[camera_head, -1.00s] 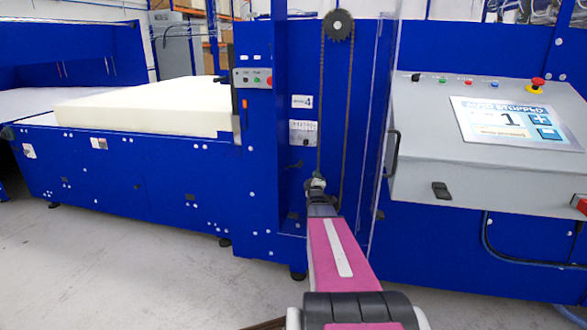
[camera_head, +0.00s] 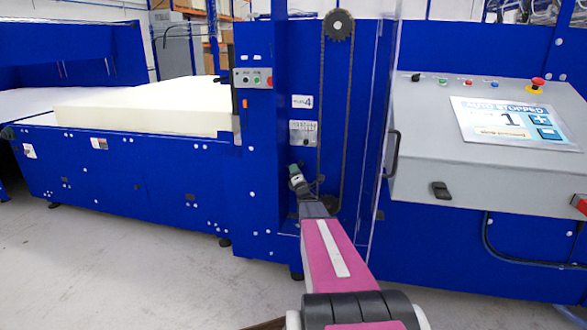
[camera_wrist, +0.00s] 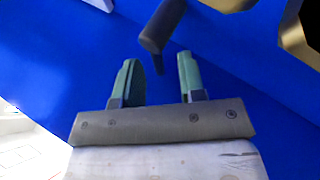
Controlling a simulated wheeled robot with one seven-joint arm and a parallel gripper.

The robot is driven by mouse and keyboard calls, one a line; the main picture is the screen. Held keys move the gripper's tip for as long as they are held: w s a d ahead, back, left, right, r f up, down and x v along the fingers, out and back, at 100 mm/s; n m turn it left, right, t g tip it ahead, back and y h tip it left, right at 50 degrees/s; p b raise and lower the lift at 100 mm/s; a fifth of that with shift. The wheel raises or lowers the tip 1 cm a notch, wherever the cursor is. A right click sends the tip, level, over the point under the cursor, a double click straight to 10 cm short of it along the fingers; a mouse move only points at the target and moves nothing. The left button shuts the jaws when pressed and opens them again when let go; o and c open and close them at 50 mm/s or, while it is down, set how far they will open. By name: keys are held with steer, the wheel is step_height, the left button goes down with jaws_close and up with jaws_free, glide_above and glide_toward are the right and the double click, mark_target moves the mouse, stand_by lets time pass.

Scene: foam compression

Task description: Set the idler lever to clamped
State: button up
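The idler lever, a dark rounded handle (camera_wrist: 160,25), shows at the top middle of the wrist view, in front of the blue panel. My gripper (camera_wrist: 158,65) is open, with two green fingers apart and nothing held between them. The handle's lower end hangs near the gap between the fingertips. I cannot tell whether it touches a finger. In the head view my gripper (camera_head: 297,176) is at the blue panel, left of the chain, and largely covers the lever there.
A chain (camera_head: 348,110) runs down from a toothed sprocket (camera_head: 339,25). Gold-coloured round parts (camera_wrist: 292,35) lie right of the lever in the wrist view. A clear guard and grey control box (camera_head: 430,150) stand to the right. A cream foam block (camera_head: 140,108) lies left.

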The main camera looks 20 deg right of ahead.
steer(key=shift+x, duration=1.45)
jaws_close()
steer(key=shift+d+f+n, duration=0.1)
steer(key=shift+n, duration=0.3)
steer(key=n+g+y, duration=0.1)
steer(key=n, duration=0.2)
steer(key=shift+s+d+f+g+y, duration=0.1)
steer(key=shift+d+f+g+y, duration=0.05)
steer(key=shift+f+g+y, duration=0.2)
steer(key=n+g, duration=0.2)
steer(key=d+n+g, duration=0.1)
steer(key=n+g, duration=0.1)
steer(key=n, duration=0.1)
steer(key=s+f+n+g, duration=0.1)
steer(key=n+g, duration=0.1)
steer(key=shift+d+f+n, duration=0.1)
steer(key=shift+d+n, duration=0.2)
steer(key=shift+d, duration=0.1)
